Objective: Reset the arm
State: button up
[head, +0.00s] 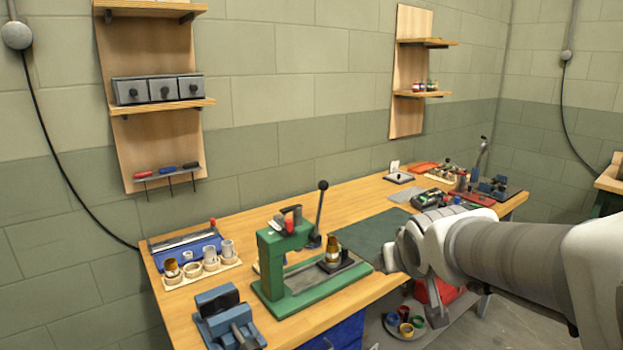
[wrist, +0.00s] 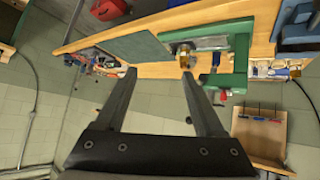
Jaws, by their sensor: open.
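My gripper (wrist: 159,75) is open in the wrist view, its two dark fingers apart with nothing between them. In the head view my arm (head: 500,250) reaches in from the right, its end in front of the bench's front edge. A dark gripper finger (head: 437,314) hangs below it; the other finger is not clear there. The green press (head: 290,275) stands on the workbench (head: 185,318), left of my arm. The press also shows in the wrist view (wrist: 241,62), beyond the right fingertip and apart from it.
A blue vise (head: 228,320) sits at the bench's near left, a blue toolbox (head: 187,248) behind it. A dark green mat (head: 365,236) lies right of the press, partly behind my arm. Small tools crowd the bench's far right end. A tray of coloured cups (head: 405,324) is below the bench.

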jog(key=s+a+r+g+y+p, duration=0.1)
jog(key=s+r+g+p, duration=0.1)
jog(key=s, duration=1.7)
jog(key=shift+s+m+g+p, duration=0.4)
jog(key=shift+g+p, duration=0.35)
jog(key=shift+g, duration=0.25)
